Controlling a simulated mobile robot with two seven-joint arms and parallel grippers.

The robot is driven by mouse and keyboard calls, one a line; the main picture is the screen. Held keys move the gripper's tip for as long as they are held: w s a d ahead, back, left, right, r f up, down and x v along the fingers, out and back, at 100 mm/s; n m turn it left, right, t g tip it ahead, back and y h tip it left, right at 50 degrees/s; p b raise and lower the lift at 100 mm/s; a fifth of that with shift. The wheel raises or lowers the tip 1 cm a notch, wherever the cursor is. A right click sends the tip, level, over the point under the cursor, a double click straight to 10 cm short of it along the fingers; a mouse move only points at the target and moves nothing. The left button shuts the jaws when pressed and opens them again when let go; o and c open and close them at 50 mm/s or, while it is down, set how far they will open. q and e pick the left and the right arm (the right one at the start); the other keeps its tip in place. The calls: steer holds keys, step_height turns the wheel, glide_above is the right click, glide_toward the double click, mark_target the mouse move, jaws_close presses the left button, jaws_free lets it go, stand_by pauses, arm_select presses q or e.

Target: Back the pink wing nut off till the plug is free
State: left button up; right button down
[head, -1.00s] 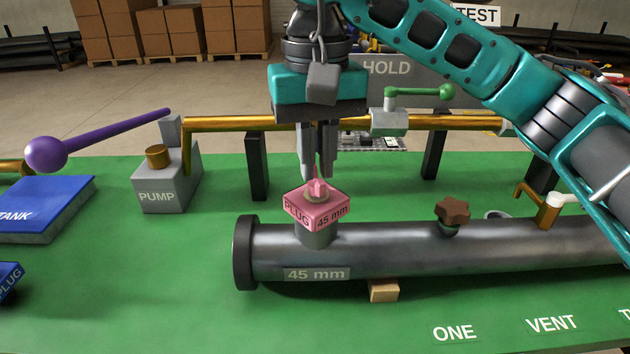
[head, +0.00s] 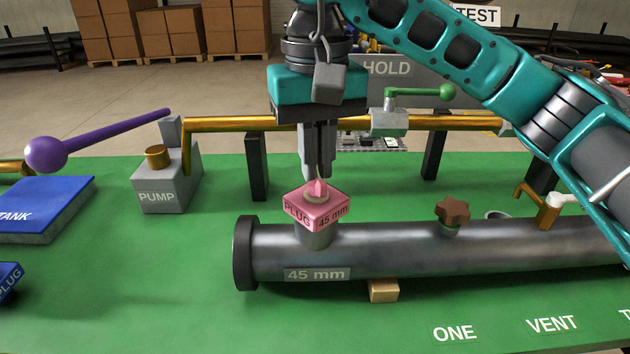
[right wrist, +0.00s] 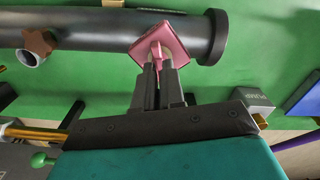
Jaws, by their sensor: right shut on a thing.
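The pink plug (head: 318,210), marked "PLUG 45 mm", sits on the upright stub of the grey pipe (head: 440,250). Its pink wing nut (head: 317,188) stands on top of the plug. My right gripper (head: 318,174) points straight down over it, shut on the wing nut. The right wrist view shows its two fingers (right wrist: 159,68) at the wing nut (right wrist: 157,54), above the pink plug block (right wrist: 172,38). The fingers partly hide the nut. My left gripper is not in view.
A brown star knob (head: 452,212) stands on the pipe to the right. Behind are a brass pipe (head: 270,123), a green-handled valve (head: 390,122) and the grey pump (head: 166,190) with a purple-knobbed lever (head: 48,153).

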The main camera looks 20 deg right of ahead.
steer(key=c, duration=1.4)
jaws_free()
step_height(320, 180, up, 6)
steer(key=p, duration=0.5)
